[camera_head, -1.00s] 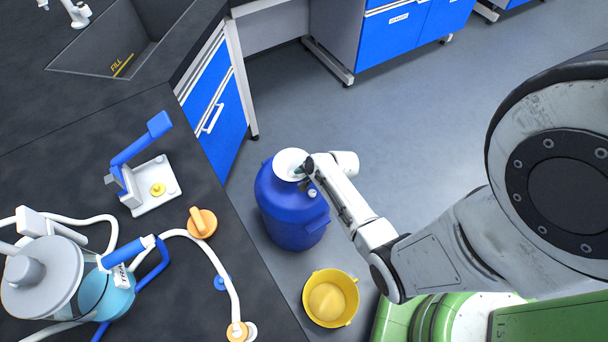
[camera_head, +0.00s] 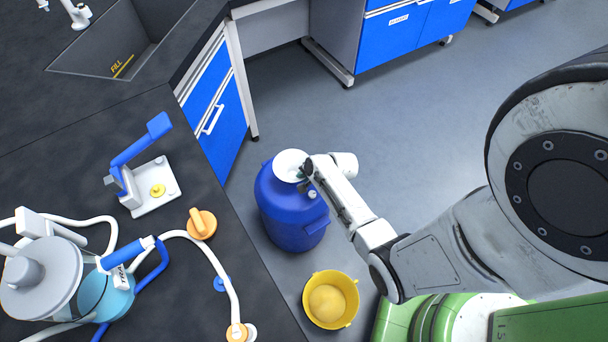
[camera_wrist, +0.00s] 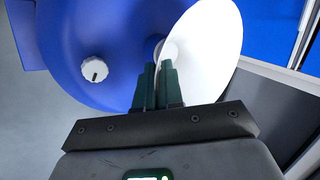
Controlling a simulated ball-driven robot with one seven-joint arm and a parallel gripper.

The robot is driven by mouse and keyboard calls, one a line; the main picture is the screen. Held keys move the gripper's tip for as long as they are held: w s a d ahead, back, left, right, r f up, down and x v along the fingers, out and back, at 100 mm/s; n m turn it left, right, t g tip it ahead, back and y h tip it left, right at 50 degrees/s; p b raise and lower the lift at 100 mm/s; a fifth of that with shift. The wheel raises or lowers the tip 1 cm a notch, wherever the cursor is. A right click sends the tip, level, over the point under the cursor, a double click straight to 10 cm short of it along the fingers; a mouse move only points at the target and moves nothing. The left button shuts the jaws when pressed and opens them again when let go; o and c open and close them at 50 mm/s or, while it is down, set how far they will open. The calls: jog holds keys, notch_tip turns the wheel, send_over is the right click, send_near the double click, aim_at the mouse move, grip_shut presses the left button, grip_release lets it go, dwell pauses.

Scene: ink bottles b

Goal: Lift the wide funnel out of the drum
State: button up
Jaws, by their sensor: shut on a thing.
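The blue drum (camera_head: 291,213) stands on the floor beside the dark bench, and fills much of the wrist view (camera_wrist: 110,45). The wide white funnel (camera_head: 289,165) is at the drum's top; in the wrist view its pale cone (camera_wrist: 207,50) is tilted beside the fingers. My gripper (camera_head: 305,173) reaches it from the right. The fingers and cone partly hide the funnel's lower end and the drum's opening, so I cannot tell how deep the stem sits.
A yellow bucket (camera_head: 330,299) with a rounded yellow thing in it stands on the floor below the drum. The dark bench (camera_head: 85,170) with tubing and glassware is at the left, and blue cabinets (camera_head: 215,115) are behind. The floor (camera_head: 420,130) beyond the drum is clear.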

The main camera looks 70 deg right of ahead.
jog(key=shift+r, duration=0.2)
grip_shut()
jog(key=shift+r+p, duration=1.35)
jog(key=shift+p, duration=0.25)
jog(key=shift+r+p, duration=0.3)
jog(key=shift+p, duration=0.1)
jog(key=shift+r+p, duration=1.85)
